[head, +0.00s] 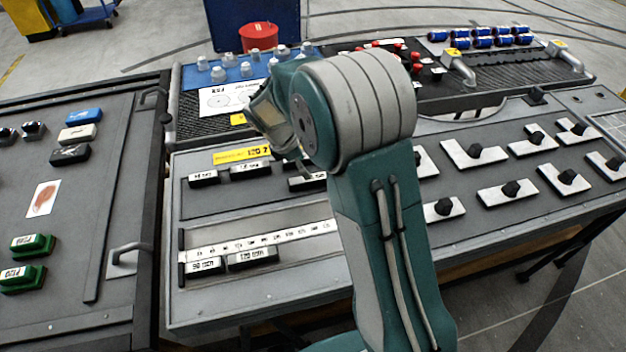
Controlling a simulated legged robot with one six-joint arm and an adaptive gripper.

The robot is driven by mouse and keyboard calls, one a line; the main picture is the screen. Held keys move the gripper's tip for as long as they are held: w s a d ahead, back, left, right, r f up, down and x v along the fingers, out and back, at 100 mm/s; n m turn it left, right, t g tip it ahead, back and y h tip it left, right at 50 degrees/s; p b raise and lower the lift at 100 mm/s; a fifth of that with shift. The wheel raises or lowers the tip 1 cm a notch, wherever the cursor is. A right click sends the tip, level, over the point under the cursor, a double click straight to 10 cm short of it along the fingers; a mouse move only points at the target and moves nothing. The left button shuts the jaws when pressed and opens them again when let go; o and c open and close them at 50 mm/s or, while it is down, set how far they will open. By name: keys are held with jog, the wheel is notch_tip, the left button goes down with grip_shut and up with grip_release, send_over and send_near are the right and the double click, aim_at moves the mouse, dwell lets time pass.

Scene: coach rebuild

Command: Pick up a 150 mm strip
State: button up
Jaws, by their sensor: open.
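Black strips with white labels lie on the grey middle panel. In the upper row are a left strip (203,179), a middle strip (250,171) and a right strip (306,183) partly hidden by my arm. Their labels are too small to read surely, so I cannot tell which is 150 mm. Below a white ruler (260,241) lie a strip that seems marked 90 mm (205,267) and one marked 120 mm (252,259). My gripper (298,163) is open above the upper row near the right strip, partly hidden behind my wrist.
A yellow label plate (241,155) sits behind the upper row. A left panel (75,240) holds green blocks (32,244). White plates with black knobs (473,152) fill the right side.

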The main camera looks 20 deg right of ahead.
aim_at(314, 177)
jog(key=x, duration=0.6)
jog(key=shift+d+f, duration=0.1)
jog(key=shift+d, duration=0.3)
jog(key=shift+a, duration=0.1)
grip_shut()
